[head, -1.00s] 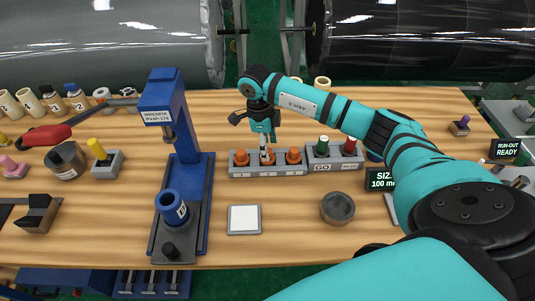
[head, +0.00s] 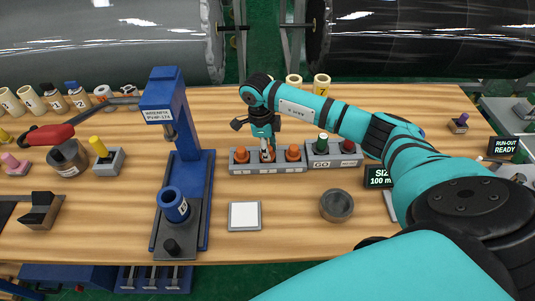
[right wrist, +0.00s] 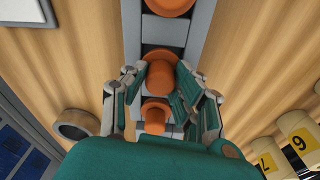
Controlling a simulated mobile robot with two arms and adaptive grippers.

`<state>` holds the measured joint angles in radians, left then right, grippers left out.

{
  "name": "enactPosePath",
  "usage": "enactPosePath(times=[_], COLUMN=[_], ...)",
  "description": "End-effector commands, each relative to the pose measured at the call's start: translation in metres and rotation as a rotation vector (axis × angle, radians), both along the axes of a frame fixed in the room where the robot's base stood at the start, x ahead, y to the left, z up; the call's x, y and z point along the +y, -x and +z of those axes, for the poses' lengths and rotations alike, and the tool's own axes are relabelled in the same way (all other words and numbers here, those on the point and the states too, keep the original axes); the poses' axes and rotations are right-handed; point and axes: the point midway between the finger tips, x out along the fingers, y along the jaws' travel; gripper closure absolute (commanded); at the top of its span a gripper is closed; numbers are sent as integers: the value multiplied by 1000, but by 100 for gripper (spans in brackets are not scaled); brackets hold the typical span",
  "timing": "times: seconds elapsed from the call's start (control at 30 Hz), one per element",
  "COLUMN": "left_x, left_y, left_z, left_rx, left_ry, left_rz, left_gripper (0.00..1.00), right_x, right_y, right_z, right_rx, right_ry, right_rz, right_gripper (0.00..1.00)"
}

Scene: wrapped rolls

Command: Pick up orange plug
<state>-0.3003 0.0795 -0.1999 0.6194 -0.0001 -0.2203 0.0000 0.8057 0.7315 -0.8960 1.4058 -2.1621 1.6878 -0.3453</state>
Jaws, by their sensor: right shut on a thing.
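A grey rack (head: 267,170) on the wooden table holds orange plugs in a row: a left one (head: 242,155), a middle one and a right one (head: 292,153). My right gripper (head: 267,154) points down over the middle of the rack and hides most of the middle plug. In the right wrist view, the gripper's fingers are shut on the middle orange plug (right wrist: 160,78). Another orange plug (right wrist: 155,117) shows just below it, and one more (right wrist: 168,6) at the top edge. I cannot tell whether the held plug is clear of its seat. My left gripper is not in view.
A GO block (head: 330,160) with green and red plugs adjoins the rack on the right. A blue press (head: 180,130) stands to the left. A white pad (head: 244,216) and a round dark dish (head: 337,205) lie in front. Numbered cream rolls (head: 322,85) stand behind.

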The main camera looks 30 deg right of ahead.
Motion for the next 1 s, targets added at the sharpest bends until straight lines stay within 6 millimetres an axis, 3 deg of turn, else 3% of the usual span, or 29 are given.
enactPosePath(times=[0.27, 0.53, 1.0], left_x=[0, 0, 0], left_y=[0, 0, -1], left_z=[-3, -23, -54], left_rx=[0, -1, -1], left_ry=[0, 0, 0], left_rz=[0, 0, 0], left_gripper=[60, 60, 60], right_x=[0, -1, 54], right_y=[-1, -1, 107], right_z=[4, 35, 43], right_rx=[-1, -6, -1], right_ry=[0, 0, 1], right_rz=[-1, 1, 4], right_gripper=[100, 100, 100])
